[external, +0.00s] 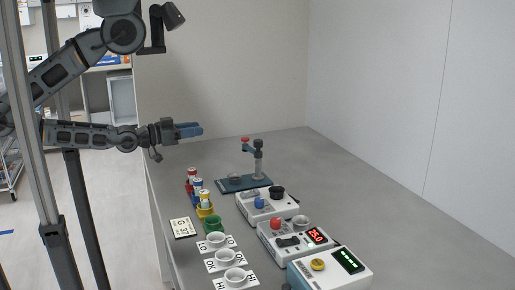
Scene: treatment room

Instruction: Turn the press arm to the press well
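The press stands at the back of the bench on a dark blue base (261,183). It has a grey upright post (258,168) with a dark top. The press arm (251,149) reaches left from the post and carries a red knob (245,140). A round greyish press well (235,177) sits at the left of the base; whether the arm is lined up over it I cannot tell. My gripper (198,130), with blue fingers, is in the air left of the press and higher than it, touching nothing. The fingers look close together, but the gap is unclear.
Red, blue and yellow holders with vials (198,186) stand near the bench's left edge, with a green cup (213,223) in front. Several labelled white cups (216,240) and white devices (266,205) fill the front. The bench's right side (370,200) is clear.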

